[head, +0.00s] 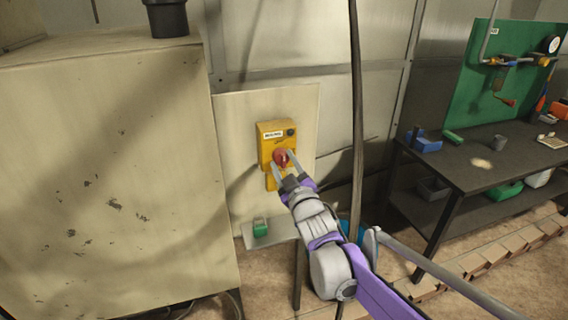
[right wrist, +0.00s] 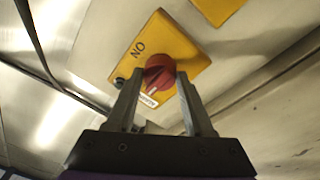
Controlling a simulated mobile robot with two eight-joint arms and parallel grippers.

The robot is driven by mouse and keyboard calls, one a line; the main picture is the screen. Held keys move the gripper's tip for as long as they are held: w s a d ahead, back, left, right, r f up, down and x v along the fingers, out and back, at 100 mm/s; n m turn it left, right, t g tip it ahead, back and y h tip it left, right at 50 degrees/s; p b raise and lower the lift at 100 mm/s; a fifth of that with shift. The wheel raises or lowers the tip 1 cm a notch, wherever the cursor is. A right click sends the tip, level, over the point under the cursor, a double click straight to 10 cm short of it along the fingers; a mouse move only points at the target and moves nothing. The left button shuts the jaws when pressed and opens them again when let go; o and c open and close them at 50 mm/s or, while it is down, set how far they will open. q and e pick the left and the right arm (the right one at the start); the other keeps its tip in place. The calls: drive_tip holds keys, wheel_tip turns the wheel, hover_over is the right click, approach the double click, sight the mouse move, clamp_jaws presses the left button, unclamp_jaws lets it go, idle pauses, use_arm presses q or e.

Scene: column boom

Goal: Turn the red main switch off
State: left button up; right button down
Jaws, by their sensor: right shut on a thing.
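The red main switch (head: 281,157) is a round red knob on a yellow box (head: 267,135) mounted on a pale wall panel. In the right wrist view the red knob (right wrist: 159,72) sits on the yellow plate (right wrist: 178,42), with the word "ON" printed beside it. My right gripper (head: 284,168) is at the knob, one finger on each side. In the right wrist view the fingers of my right gripper (right wrist: 157,92) are shut on the knob. A white mark shows on the knob's lower side. My left gripper is not in view.
A large beige cabinet (head: 110,180) stands at the left. A small shelf (head: 270,236) below the switch holds a green object (head: 260,227). A dark cable (head: 356,120) hangs right of the switch. A dark workbench (head: 470,165) with tools stands at the right.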

drive_tip(key=shift+c, duration=1.4)
unclamp_jaws()
drive_tip(key=b+v, duration=0.1)
drive_tip(key=v, duration=0.9)
drive_tip(key=shift+s, duration=0.4)
drive_tip(key=shift+d, duration=0.15)
